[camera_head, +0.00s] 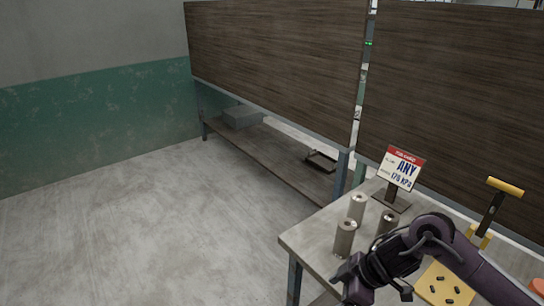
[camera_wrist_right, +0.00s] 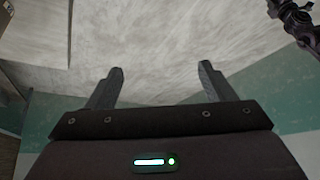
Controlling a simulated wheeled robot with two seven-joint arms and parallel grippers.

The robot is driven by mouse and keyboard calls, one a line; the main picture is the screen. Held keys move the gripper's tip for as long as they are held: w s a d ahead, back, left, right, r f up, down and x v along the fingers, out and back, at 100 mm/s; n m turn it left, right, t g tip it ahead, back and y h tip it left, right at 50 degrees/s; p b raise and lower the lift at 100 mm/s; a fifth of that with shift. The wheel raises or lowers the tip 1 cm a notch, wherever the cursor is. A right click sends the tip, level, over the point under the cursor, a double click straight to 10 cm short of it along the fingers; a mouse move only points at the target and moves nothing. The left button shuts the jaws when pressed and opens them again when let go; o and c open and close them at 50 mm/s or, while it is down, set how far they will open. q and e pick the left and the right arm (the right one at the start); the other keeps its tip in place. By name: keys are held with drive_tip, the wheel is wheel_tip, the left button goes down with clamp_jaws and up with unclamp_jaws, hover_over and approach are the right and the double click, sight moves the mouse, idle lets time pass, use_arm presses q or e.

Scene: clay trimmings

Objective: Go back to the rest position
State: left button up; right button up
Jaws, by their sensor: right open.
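My right arm enters the head view from the lower right and bends over the table's front part. My right gripper (camera_head: 356,283) hangs at the table's front edge in that view, small and dark. In the right wrist view the same gripper (camera_wrist_right: 161,70) has its two fingers wide apart with nothing between them. Behind them are pale floor and a green and white wall. My left gripper cannot be made out in the head view. A dark jointed part at the top right of the wrist view is too cropped to name.
The grey table (camera_head: 312,240) holds several metal cylinders (camera_head: 344,238), a sign (camera_head: 402,168) on a stand, a yellow board (camera_head: 446,284) with dark pieces and a yellow-handled tool (camera_head: 505,187). A low shelf (camera_head: 270,161) runs behind. The floor at left is clear.

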drive_tip(key=w+a+f+m+t+y+b, duration=0.1)
drive_tip(key=w+f+m, duration=0.1)
drive_tip(key=f, duration=0.5)
drive_tip(key=w+a+f+m+t+y+b, duration=0.1)
drive_tip(key=w+a+f+m, duration=0.15)
drive_tip(key=f, duration=0.35)
drive_tip(key=s+d+f+m+t+h+b, duration=0.1)
drive_tip(key=s+d+f+m, duration=0.15)
drive_tip(key=f, duration=0.85)
drive_tip(key=s+d+f+m+t+h+b, duration=0.15)
drive_tip(key=s+d+f, duration=0.25)
drive_tip(key=f, duration=0.7)
drive_tip(key=s+d+f+m+g+h, duration=0.2)
drive_tip(key=s+d+f+h, duration=0.1)
drive_tip(key=s+f, duration=1.05)
use_arm(q)
drive_tip(key=f, duration=0.3)
drive_tip(key=f+b, duration=0.1)
drive_tip(key=f, duration=0.1)
drive_tip(key=shift+w+f, duration=0.35)
use_arm(e)
drive_tip(key=s+d+f+g+h, duration=0.1)
drive_tip(key=s+f, duration=0.2)
drive_tip(key=s, duration=0.8)
drive_tip(key=s+d+f+m+g+h, duration=0.1)
drive_tip(key=s+f+g, duration=0.1)
drive_tip(key=s, duration=0.9)
drive_tip(key=shift+d+f, duration=0.3)
drive_tip(key=shift+f, duration=0.6)
